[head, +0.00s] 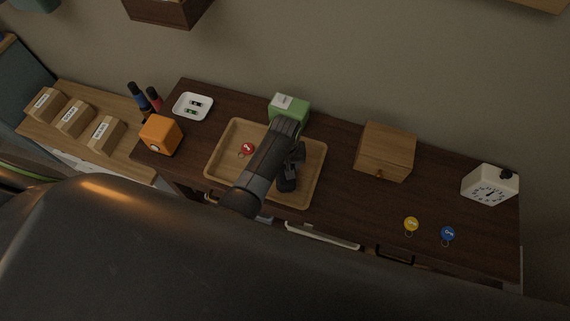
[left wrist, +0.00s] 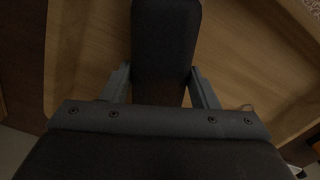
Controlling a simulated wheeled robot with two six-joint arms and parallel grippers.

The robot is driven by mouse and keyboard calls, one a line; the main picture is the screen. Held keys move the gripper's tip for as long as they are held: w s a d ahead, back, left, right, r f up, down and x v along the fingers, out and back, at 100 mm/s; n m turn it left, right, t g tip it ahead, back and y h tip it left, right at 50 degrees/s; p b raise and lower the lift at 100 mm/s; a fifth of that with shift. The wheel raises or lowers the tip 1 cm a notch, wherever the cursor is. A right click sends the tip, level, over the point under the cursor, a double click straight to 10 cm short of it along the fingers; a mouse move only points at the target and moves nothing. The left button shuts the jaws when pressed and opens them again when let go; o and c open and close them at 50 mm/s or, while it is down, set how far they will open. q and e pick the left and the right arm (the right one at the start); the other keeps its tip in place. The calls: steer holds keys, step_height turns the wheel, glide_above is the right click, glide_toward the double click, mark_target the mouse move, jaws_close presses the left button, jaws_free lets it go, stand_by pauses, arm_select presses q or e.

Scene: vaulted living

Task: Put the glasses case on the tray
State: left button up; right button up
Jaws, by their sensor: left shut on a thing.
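The glasses case is dark and rounded at its end. In the left wrist view the case (left wrist: 165,45) sits between my two left fingers and points away from the camera. In the head view a dark shape that appears to be the case (head: 287,182) shows over the right part of the wooden tray (head: 222,141). My left gripper (head: 295,155) is over the tray and shut on the case (left wrist: 163,85). I cannot tell whether the case touches the tray floor. My arm hides part of the tray. My right gripper is not in view.
A red key tag (head: 247,148) lies in the tray. A green box (head: 290,106) stands behind it, a white dish (head: 193,106) and orange clock (head: 160,135) to its left.

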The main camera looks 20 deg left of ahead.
arm_select(q)
steer(key=o, duration=1.1)
steer(key=shift+r+p, duration=0.65)
step_height(320, 180, up, 5)
steer(key=p, duration=0.4)
steer(key=shift+r, duration=2.95)
